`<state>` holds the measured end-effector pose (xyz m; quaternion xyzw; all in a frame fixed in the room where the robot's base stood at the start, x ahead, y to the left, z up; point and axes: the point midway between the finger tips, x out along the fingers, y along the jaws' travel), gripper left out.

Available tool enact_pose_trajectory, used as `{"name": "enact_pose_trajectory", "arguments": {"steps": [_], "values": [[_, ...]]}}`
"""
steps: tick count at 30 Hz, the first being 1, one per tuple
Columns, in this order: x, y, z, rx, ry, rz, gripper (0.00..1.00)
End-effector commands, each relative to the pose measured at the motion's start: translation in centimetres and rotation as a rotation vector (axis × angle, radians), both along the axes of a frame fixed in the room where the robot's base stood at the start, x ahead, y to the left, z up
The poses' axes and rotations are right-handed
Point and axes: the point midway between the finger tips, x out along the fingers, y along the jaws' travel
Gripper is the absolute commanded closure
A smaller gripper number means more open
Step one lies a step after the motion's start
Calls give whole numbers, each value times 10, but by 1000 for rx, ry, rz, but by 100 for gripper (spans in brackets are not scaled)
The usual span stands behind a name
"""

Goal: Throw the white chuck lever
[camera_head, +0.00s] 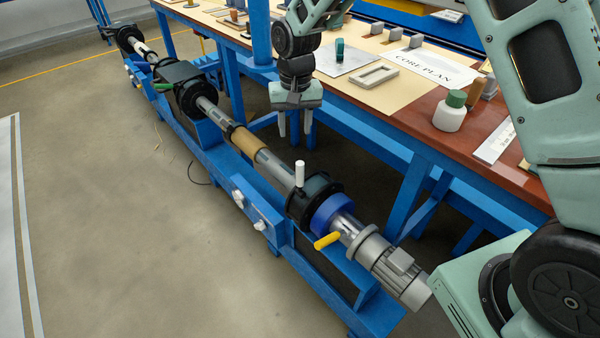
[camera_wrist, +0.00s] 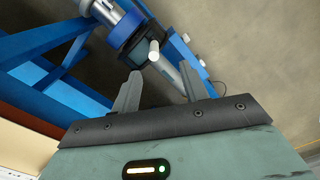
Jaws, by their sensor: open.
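The white chuck lever (camera_head: 299,173) stands upright on the dark chuck (camera_head: 315,197) of the blue winder, beside a blue collar (camera_head: 333,212). My gripper (camera_head: 295,135) is open and empty, pointing down, above and behind the winder shaft near the table edge, apart from the lever. In the wrist view the white lever (camera_wrist: 154,50) shows beyond and between the open fingers (camera_wrist: 160,92), with the blue collar (camera_wrist: 123,28) to its upper left. The chuck is partly hidden behind the lever there.
A yellow handle (camera_head: 327,240) sticks out beside the blue collar, near the grey motor (camera_head: 385,262). A brown core sleeve (camera_head: 247,142) is on the shaft.

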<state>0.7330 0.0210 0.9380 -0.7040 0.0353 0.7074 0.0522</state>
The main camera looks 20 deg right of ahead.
Motion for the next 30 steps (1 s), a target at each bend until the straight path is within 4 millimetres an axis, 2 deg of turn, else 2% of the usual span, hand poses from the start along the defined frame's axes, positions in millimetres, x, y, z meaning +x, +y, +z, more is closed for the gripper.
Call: {"name": "enact_pose_trajectory", "arguments": {"steps": [1, 3, 6, 11, 30], "values": [[11, -8, -10, -9, 1, -28, 56], [21, -16, -17, -19, 0, -55, 56], [26, -21, -25, -25, 0, -73, 56], [27, -22, -42, -26, 1, -75, 56], [26, -21, -168, -25, 1, -73, 56]]}}
